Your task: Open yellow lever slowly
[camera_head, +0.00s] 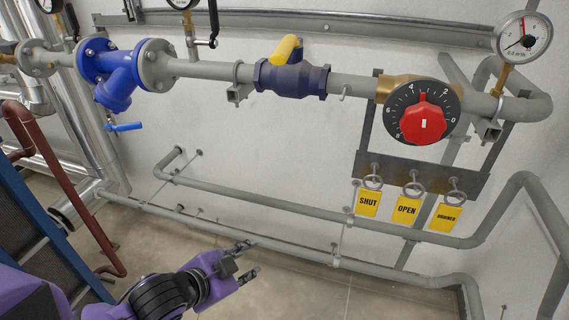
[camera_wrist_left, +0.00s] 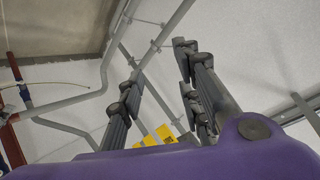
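The yellow lever (camera_head: 285,49) sits on top of a dark blue valve (camera_head: 291,80) in the upper grey pipe, near the top middle of the head view. The lever points up and is tilted a little across the pipe. My left gripper (camera_head: 250,261) is low in the head view, well below the valve and apart from it. Its fingers are spread and nothing is between them. The left wrist view also shows the open fingers (camera_wrist_left: 160,75) of this gripper, but not the lever. My right gripper is in neither view.
A red dial knob (camera_head: 422,123) and a pressure gauge (camera_head: 523,40) are right of the valve. Yellow tags (camera_head: 407,209) hang below the knob. A blue strainer (camera_head: 118,75) with a small blue handle (camera_head: 124,127) is left. Lower grey pipes (camera_head: 270,199) run along the wall.

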